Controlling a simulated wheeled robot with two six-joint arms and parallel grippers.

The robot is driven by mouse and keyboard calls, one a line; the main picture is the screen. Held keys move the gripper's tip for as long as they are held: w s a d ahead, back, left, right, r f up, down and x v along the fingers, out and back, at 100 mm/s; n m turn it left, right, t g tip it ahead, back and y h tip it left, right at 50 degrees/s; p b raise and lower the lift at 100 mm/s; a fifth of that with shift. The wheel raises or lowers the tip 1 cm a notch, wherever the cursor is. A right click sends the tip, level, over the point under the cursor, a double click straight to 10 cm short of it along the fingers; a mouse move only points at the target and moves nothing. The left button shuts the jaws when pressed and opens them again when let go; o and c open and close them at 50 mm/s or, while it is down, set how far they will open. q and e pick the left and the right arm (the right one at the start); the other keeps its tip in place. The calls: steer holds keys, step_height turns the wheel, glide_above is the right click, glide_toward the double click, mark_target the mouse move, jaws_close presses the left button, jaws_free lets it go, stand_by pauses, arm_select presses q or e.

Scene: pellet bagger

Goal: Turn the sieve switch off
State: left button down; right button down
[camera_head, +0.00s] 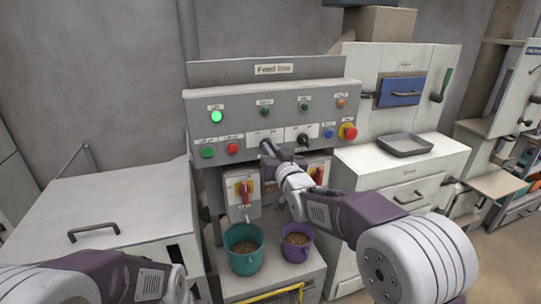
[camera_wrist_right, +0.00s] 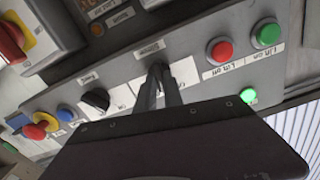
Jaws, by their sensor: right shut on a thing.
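The grey Feed line control panel (camera_head: 231,130) stands ahead. My right gripper (camera_head: 268,149) reaches its lower row, left of a black rotary switch (camera_head: 303,140). In the right wrist view my right gripper (camera_wrist_right: 160,75) has its two dark fingers close together against the panel, shut on a switch knob that they mostly hide. A white label plate (camera_wrist_right: 184,70) lies behind the fingers. The small label above it is too blurred to read, and the knob's exact position cannot be told. Only part of my left arm shows at the lower left; its gripper is out of view.
A green lamp (camera_head: 216,117) is lit. Left of the gripper are a green button (camera_head: 207,151) and a red button (camera_head: 232,148). At right are a blue button (camera_head: 328,132) and a red emergency stop (camera_head: 349,131). Teal (camera_head: 244,261) and purple (camera_head: 297,249) buckets stand below.

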steer(key=shift+a+f+n+b, duration=0.1)
steer(key=shift+n+b, duration=0.9)
steer(key=shift+n, duration=0.9)
steer(key=shift+f+n+b, duration=0.1)
steer(key=shift+n+b, duration=0.85)
steer(key=shift+n, duration=0.95)
steer(key=shift+r+n, duration=0.1)
steer(key=shift+n, duration=0.2)
steer(key=c, duration=1.5)
jaws_free()
steer(key=shift+s, duration=0.1)
steer(key=shift+o, duration=0.2)
steer(key=b+v, duration=0.1)
steer(key=v, duration=0.8)
steer(key=shift+b, duration=0.3)
